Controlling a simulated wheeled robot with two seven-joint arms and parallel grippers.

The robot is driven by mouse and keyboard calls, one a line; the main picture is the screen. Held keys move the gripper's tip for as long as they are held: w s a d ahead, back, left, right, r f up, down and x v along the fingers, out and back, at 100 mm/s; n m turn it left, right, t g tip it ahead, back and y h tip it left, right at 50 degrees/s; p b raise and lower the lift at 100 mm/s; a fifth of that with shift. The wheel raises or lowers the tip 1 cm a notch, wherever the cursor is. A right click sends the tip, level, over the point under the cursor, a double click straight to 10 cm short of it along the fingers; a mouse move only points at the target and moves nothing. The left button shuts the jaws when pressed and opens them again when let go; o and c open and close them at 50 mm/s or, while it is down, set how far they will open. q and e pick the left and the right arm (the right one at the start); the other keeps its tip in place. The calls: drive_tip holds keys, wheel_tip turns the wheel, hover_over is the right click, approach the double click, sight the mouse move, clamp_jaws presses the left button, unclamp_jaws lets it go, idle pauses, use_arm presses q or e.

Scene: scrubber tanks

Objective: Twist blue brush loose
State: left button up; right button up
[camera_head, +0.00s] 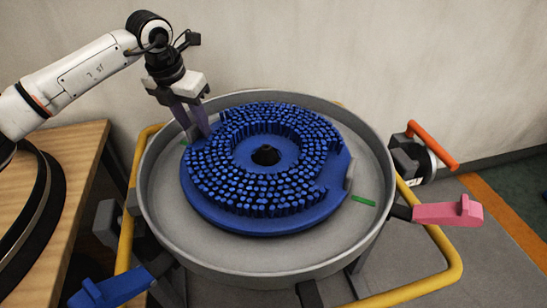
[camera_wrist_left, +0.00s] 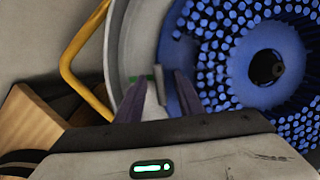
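The round blue brush (camera_head: 265,220), covered in blue bristle tufts, lies bristles up in a wide grey pan (camera_head: 160,205). A dark hub (camera_head: 266,155) shows in its centre hole. My left gripper (camera_head: 200,132) points down at the brush's far left edge. In the left wrist view its two fingers (camera_wrist_left: 159,90) are apart, with a grey upright tab (camera_wrist_left: 160,84) between them and a gap visible. Whether either finger touches the tab cannot be told. A similar grey tab (camera_head: 350,172) stands at the brush's right edge. My right gripper is not in view.
Green marks lie on the pan floor, one at the right (camera_head: 363,200). A yellow rail (camera_head: 455,262) surrounds the pan. Pink (camera_head: 448,212), blue (camera_head: 110,290) and orange (camera_head: 432,144) handles stick out around it. A wooden table (camera_head: 82,165) stands left, a wall behind.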

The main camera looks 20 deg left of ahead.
sight(188, 131)
use_arm(q)
clamp_jaws()
drive_tip(key=shift+w+d+r, duration=0.1)
drive_tip(key=shift+r, duration=0.15)
drive_tip(key=shift+s+f+n, duration=0.15)
drive_tip(key=shift+s+n, duration=0.75)
drive_tip(key=shift+s, duration=0.6)
drive_tip(key=shift+s, duration=0.1)
drive_tip(key=shift+s+d+n+y, duration=0.1)
drive_tip(key=shift+s+n+y, duration=0.3)
drive_tip(key=shift+s+n, duration=0.7)
drive_tip(key=shift+s, duration=0.2)
drive_tip(key=shift+s+d+n+y+b, duration=0.2)
drive_tip(key=shift+s+n, duration=0.15)
drive_tip(key=shift+s, duration=0.35)
drive_tip(key=shift+s+d+n+y+b, duration=0.1)
drive_tip(key=shift+s+d+n+b, duration=0.2)
drive_tip(key=shift+s, duration=0.35)
drive_tip(key=shift+s, duration=0.15)
